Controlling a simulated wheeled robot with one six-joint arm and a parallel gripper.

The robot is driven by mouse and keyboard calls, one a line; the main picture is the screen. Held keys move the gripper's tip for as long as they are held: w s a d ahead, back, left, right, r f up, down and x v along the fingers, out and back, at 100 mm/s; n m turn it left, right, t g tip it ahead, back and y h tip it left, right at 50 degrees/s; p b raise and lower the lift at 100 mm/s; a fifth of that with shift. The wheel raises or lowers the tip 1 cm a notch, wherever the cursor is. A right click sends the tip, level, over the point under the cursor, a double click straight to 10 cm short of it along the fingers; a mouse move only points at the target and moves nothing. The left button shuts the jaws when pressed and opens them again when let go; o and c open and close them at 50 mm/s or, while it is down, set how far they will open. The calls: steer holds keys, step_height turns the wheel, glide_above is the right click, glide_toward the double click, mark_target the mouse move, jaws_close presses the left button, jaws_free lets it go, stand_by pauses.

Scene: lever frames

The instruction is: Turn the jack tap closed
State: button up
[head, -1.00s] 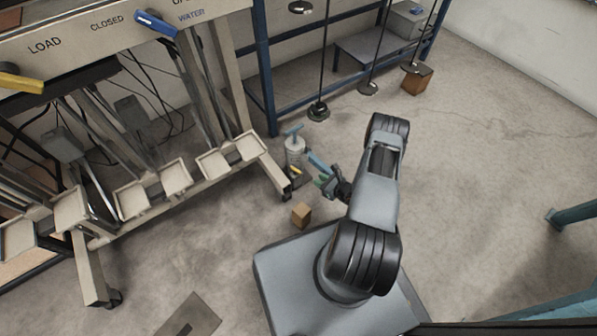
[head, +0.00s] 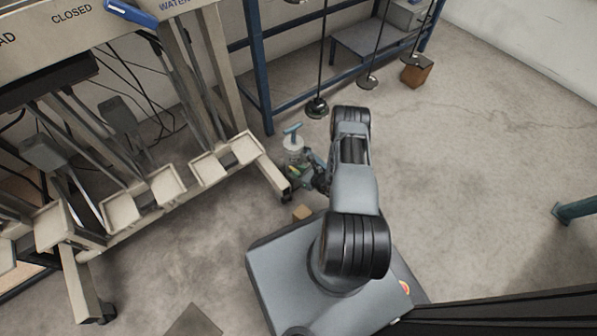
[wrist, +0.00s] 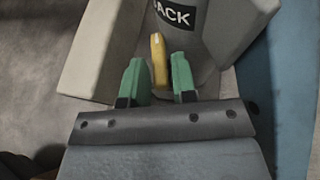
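The jack (head: 293,146) is a pale grey cylinder with a blue T-shaped top, standing on the floor by the right foot of the bench frame. In the wrist view its body (wrist: 200,50) carries a black JACK label. The jack tap (wrist: 160,62) is a small yellow lever in front of that body. My gripper (wrist: 158,78) has two green fingers, spread apart, one on each side of the yellow lever. Narrow gaps show beside the lever; I cannot tell whether either finger touches it. In the head view my gripper (head: 306,176) is at the jack's base, partly hidden by my arm.
The bench frame (head: 190,60) with a blue lever (head: 132,12) and beige pedals (head: 168,185) stands left. A small brown block (head: 302,213) lies by my base. A blue rack (head: 262,80) with hanging weights is behind.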

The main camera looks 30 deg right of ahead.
jaws_close()
steer(key=shift+a, duration=0.15)
steer(key=shift+s+a+m+h+p, duration=0.1)
steer(key=shift+m+h+p, duration=0.2)
steer(key=shift+m+h, duration=0.2)
steer(key=shift+a+m+t+h, duration=0.1)
steer(key=shift+m+t+h, duration=0.4)
steer(key=shift+m+h, duration=0.6)
